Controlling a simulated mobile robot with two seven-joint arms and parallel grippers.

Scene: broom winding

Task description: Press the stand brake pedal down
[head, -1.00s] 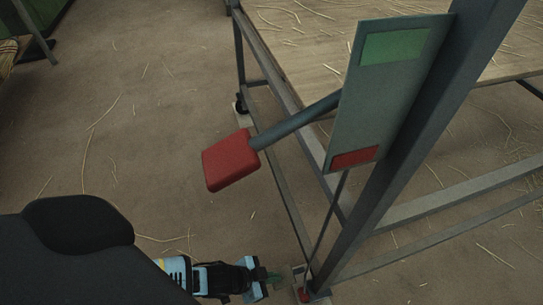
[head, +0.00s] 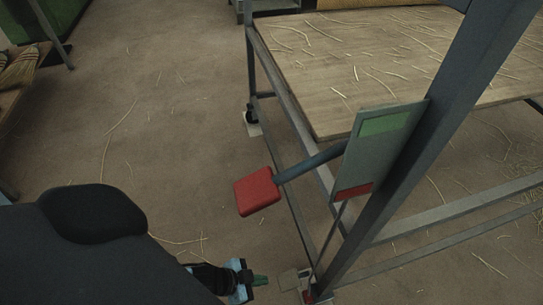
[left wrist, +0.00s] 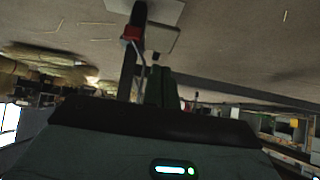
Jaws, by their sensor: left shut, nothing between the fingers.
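A red pad (head: 257,192), shaped like a pedal, sits at the end of a blue-grey lever (head: 310,162). The lever slants up to a grey plate (head: 362,152) on the stand's post, with a green patch above and a red patch below. My left gripper (head: 260,281) is shut and empty, low in the head view, below the pad in the picture and apart from it. It is left of a small grey plate (head: 288,279) at the post's foot. In the left wrist view, a green finger (left wrist: 161,86) points toward a red piece (left wrist: 131,33). My right gripper is not seen.
The stand has a wooden top (head: 370,60) strewn with straw, and a caster (head: 251,117) at its far leg. Its post (head: 425,150) and lower rails fill the right side. Brooms (head: 20,66) lie at the far left. The floor left of the stand is open.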

